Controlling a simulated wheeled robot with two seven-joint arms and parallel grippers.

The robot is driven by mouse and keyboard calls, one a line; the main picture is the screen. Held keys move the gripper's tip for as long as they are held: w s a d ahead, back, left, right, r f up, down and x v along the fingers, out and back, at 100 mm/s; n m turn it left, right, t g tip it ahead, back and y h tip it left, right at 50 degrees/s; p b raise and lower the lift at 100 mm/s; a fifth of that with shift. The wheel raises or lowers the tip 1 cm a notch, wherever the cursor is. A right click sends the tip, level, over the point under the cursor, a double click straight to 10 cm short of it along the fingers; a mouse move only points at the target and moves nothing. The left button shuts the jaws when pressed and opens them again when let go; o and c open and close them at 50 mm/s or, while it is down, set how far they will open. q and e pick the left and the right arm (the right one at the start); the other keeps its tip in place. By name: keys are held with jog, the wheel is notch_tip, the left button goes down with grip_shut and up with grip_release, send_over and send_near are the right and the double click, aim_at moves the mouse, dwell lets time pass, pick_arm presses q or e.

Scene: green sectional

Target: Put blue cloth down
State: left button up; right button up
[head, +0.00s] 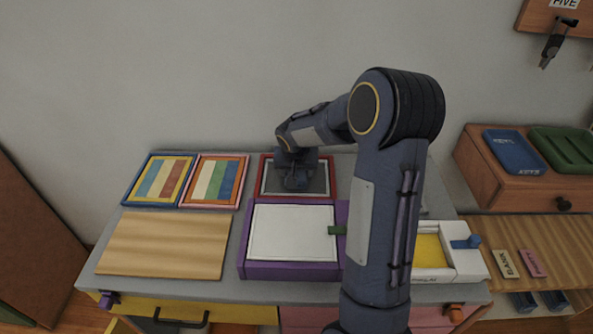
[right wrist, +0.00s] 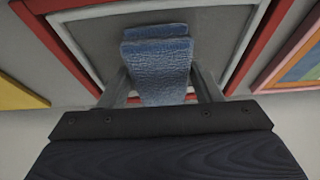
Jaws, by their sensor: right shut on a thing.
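The blue cloth (right wrist: 160,75) is a folded, textured piece in the right wrist view. It sits between the two fingers of my right gripper (right wrist: 162,92), which is shut on it. Behind the cloth in that view is a grey panel with a red frame (right wrist: 60,38). In the head view my right gripper (head: 295,180) is over the grey panel of the red-framed tray (head: 265,178) at the back middle of the table. I cannot tell whether the cloth touches the panel. My left gripper is not in view.
Two striped framed boards (head: 158,180) (head: 214,181) lie left of the red-framed tray. A wooden board (head: 165,243) and a purple box with a white top (head: 291,232) are in front. A white box with yellow inside (head: 430,252) stands at the right, partly behind my arm.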

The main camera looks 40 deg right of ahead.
jog(key=shift+f, duration=0.15)
jog(key=o, duration=1)
jog(key=shift+o, duration=0.2)
jog(key=shift+r, duration=0.45)
jog(key=v, duration=1.1)
jog(key=s+a+n+t+y, duration=0.1)
jog(key=s+a+n+y, duration=0.2)
jog(key=s+a, duration=0.6)
jog(key=s+a+n+t+y, duration=0.1)
jog(key=s+a+n+y, duration=0.2)
jog(key=s+a, duration=0.6)
jog(key=s, duration=0.5)
jog(key=shift+a+r+y+p, duration=0.3)
jog(key=shift+r+y+p, duration=0.1)
